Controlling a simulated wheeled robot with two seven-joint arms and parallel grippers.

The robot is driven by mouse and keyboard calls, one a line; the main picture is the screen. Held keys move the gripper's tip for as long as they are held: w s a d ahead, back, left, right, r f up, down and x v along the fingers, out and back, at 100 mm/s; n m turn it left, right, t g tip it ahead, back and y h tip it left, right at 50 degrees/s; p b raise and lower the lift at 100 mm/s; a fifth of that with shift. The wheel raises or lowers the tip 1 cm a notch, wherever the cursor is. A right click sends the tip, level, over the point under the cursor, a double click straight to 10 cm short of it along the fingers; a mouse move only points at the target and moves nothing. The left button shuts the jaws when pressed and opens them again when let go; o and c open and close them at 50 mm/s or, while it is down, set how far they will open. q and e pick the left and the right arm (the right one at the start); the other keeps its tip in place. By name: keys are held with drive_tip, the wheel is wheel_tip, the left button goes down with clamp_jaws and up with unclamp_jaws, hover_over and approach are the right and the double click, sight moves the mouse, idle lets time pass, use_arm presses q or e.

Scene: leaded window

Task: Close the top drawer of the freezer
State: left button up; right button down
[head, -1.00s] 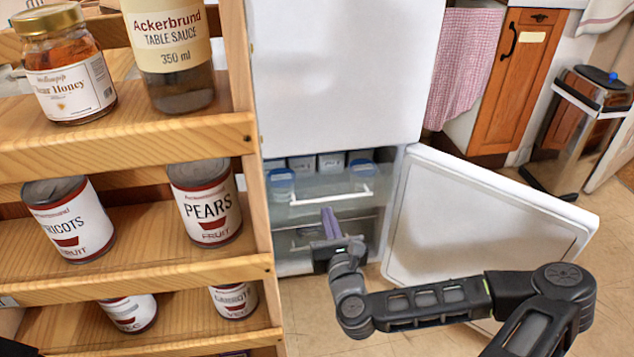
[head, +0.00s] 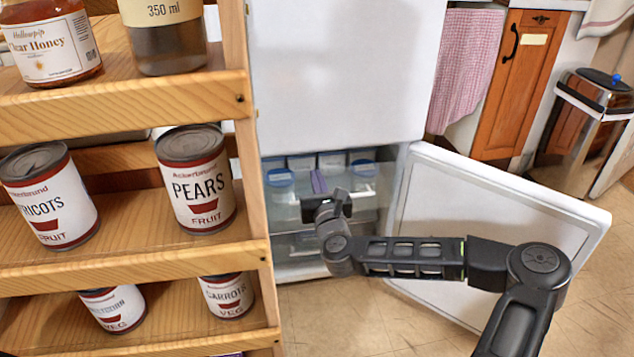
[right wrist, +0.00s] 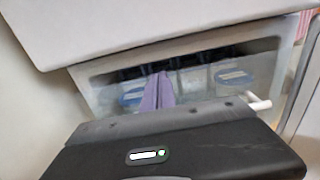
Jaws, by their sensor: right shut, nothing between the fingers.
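The freezer's top drawer (head: 284,212) has a clear front and holds several tubs; it seems to stand partly out of the freezer under the white upper door. In the right wrist view its white handle (right wrist: 258,103) shows at the right; my arm hides much of it in the head view. My right gripper (head: 319,181) is shut and empty, its purple fingers in front of the drawer. The fingers also show in the right wrist view (right wrist: 157,92), overlapping the clear front; I cannot tell if they touch it. My left gripper is out of view.
The lower freezer door (head: 490,230) stands wide open at the right, just behind my right arm. A wooden shelf rack (head: 130,265) with cans and jars stands close at the left. A bin (head: 580,130) stands at the far right. Floor is clear below the freezer.

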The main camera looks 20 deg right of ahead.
drive_tip(key=x, duration=0.4)
drive_tip(key=shift+w, duration=0.25)
idle(0.4)
